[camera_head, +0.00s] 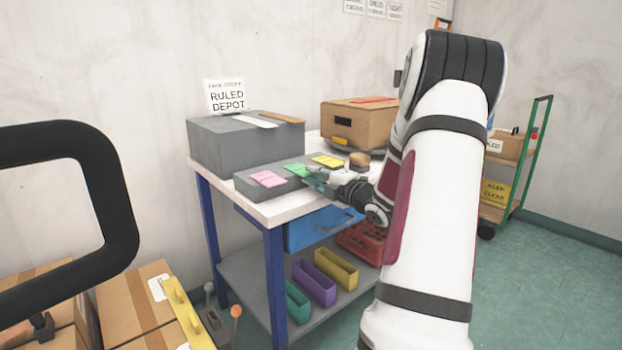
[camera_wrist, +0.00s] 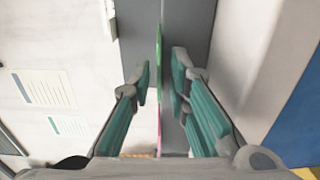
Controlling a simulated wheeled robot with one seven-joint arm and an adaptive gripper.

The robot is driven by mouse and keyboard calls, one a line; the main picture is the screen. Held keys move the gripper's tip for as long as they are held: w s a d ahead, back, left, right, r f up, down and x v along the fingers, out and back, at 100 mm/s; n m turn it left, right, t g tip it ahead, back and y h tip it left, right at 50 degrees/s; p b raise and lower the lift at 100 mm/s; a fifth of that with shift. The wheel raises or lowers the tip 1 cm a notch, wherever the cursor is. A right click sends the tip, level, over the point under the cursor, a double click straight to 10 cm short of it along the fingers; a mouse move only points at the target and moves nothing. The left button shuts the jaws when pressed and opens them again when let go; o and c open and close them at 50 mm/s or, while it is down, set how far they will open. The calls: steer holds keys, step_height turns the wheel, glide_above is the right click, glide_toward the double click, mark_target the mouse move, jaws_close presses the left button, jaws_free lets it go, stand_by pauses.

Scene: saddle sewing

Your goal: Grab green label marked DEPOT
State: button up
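The green label (camera_head: 297,169) sits on the low grey block (camera_head: 250,186) on the white table, between a pink label (camera_head: 268,179) and a yellow label (camera_head: 328,162). Its writing is too small to read. My gripper (camera_head: 316,176) is close beside the green label at the block's front. In the wrist view, the green label (camera_wrist: 159,50) appears as a thin edge-on strip in line with the space between the teal fingertips of my gripper (camera_wrist: 160,78). The fingers are apart, with a visible gap. I cannot tell whether either finger touches the label.
A grey box (camera_head: 225,148) with a "RULED DEPOT" sign (camera_head: 227,97) stands behind left. A cardboard box (camera_head: 358,122) and a brown rounded object (camera_head: 359,159) are to the right. A blue drawer (camera_head: 318,229) lies below the tabletop.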

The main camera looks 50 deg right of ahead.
steer(key=shift+w, duration=0.2)
steer(key=shift+c, duration=0.6)
jaws_close()
steer(key=shift+r, duration=0.15)
step_height(320, 180, up, 2)
steer(key=shift+r+p, duration=0.2)
steer(key=shift+p, duration=0.45)
steer(key=shift+f, duration=0.1)
steer(key=shift+s, duration=0.1)
steer(key=s+a+r+p, duration=0.1)
steer(key=s+r, duration=0.1)
steer(key=s, duration=0.4)
steer(key=s+a+r+p, duration=0.1)
steer(key=s+a+r, duration=0.1)
steer(key=s, duration=0.5)
steer(key=shift+s+a+r, duration=0.15)
steer(key=shift+s+r, duration=0.1)
steer(key=shift+r, duration=0.3)
